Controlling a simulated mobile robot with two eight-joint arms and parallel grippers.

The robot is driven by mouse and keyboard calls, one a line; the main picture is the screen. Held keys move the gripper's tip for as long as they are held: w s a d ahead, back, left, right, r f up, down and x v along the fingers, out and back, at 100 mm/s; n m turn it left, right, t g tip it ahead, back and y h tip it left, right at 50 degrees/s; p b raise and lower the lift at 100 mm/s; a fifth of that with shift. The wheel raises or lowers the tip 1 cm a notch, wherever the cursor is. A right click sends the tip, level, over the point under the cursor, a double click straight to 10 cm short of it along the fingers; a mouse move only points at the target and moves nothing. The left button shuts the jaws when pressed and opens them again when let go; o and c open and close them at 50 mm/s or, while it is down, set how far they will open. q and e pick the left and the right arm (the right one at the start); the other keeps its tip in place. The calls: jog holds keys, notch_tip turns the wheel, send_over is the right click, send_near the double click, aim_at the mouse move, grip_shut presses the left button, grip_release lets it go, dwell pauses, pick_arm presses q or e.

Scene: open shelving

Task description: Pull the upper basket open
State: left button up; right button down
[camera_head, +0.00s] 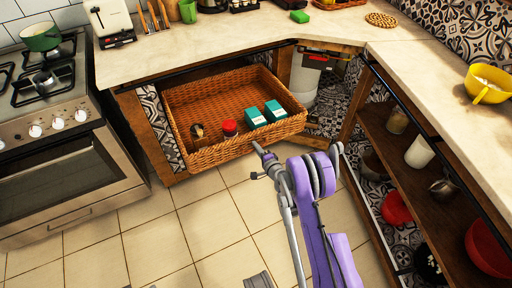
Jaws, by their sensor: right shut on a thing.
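The upper basket (215,153) is a brown wicker drawer under the corner counter. It stands out past the counter's front edge, with its inside in view. It holds a red-lidded jar (229,127), a small dark jar (197,131) and two teal boxes (273,111). My right gripper (260,150), on the purple arm, is at the front wall of the basket, shut on it. The exact grip is small and partly hidden by the gripper itself.
A stove with an oven (65,185) stands to the left. Open shelves (425,172) with bowls and jars stand to the right, close to my arm. The tiled floor (150,240) before the basket is clear apart from my arm. A yellow bowl (488,90) is on the right counter.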

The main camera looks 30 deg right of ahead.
jog(key=c, duration=1.1)
grip_release()
jog(key=b+v, duration=0.1)
jog(key=v, duration=0.9)
jog(key=shift+s+b, duration=0.4)
